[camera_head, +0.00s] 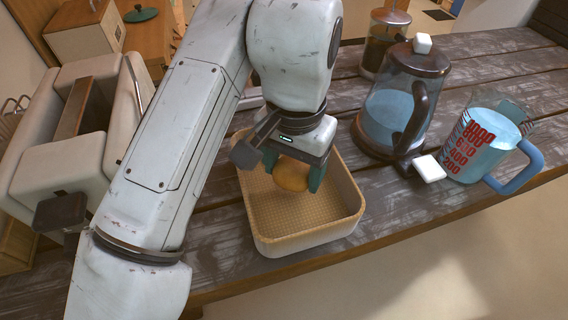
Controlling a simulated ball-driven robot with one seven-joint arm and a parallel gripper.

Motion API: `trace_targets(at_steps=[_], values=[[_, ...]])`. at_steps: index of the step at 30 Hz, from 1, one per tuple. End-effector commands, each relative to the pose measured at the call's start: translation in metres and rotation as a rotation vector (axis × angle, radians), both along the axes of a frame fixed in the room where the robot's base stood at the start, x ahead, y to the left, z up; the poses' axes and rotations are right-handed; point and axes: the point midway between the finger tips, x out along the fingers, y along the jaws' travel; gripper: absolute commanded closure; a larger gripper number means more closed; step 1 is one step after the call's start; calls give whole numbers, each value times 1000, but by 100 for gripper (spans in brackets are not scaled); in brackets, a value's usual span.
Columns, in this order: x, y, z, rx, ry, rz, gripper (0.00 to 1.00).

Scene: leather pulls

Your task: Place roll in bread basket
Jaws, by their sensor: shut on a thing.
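The roll (291,175) is a small, rounded, golden-brown piece of bread. My gripper (295,177) is shut on it, with a green finger on each side. The bread basket (304,238) is a tan, woven-looking rectangular tray with rounded corners and low walls on the wooden table. My gripper and the roll are over the inside of the basket in this view. I cannot tell whether the roll touches the basket floor. The rear left part of the basket is hidden behind my arm.
A glass kettle (392,110) stands right of the basket, with a measuring jug (480,145) of blue liquid beyond it. A French press (383,45) stands behind. A cream toaster (75,130) is at the left. The table's front edge (390,245) runs close to the basket.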

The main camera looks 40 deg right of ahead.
Motion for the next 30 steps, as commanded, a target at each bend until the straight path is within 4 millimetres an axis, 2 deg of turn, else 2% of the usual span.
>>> trace_targets(at_steps=[5,13,25,26,30], values=[[6,-3,-9,0,1,2,48],[9,-4,-42,0,0,2,48],[9,-4,-47,0,0,1,48],[9,-4,-46,0,0,1,29],[9,-4,-46,0,0,1,16]])
